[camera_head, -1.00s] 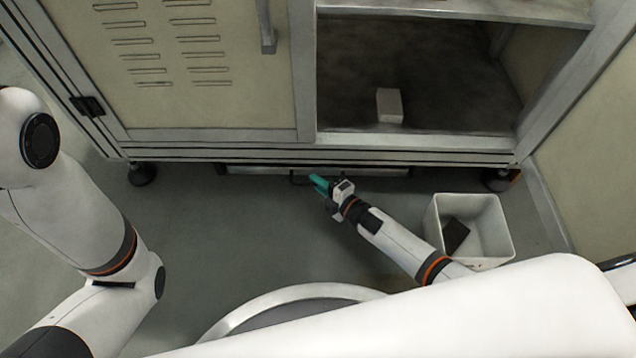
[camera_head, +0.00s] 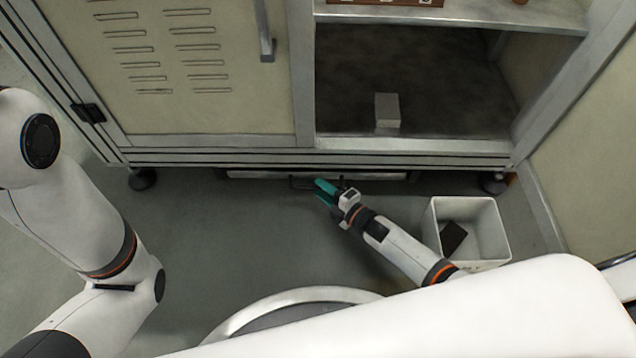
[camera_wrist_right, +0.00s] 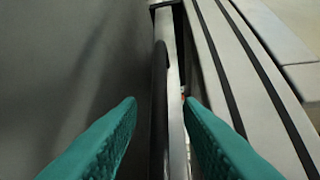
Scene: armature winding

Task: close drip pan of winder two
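The drip pan (camera_head: 262,174) shows as a thin pale front strip in the dark gap under the cabinet, with a dark bar handle (camera_head: 300,184) at its middle. My right gripper (camera_head: 321,192), with teal fingers, is at the right end of this handle, low over the floor. In the right wrist view the fingers (camera_wrist_right: 162,104) are spread, with the dark handle bar (camera_wrist_right: 160,85) and pale pan front (camera_wrist_right: 175,125) between them. I cannot tell whether they touch. My left arm is at the left of the head view; its gripper is out of view.
The cabinet (camera_head: 215,142) stands on short black feet above the pan. A white bin (camera_head: 493,214) with a dark piece inside stands right of my right forearm. A grey block (camera_head: 387,110) lies in the open compartment. The floor left of the right gripper is clear.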

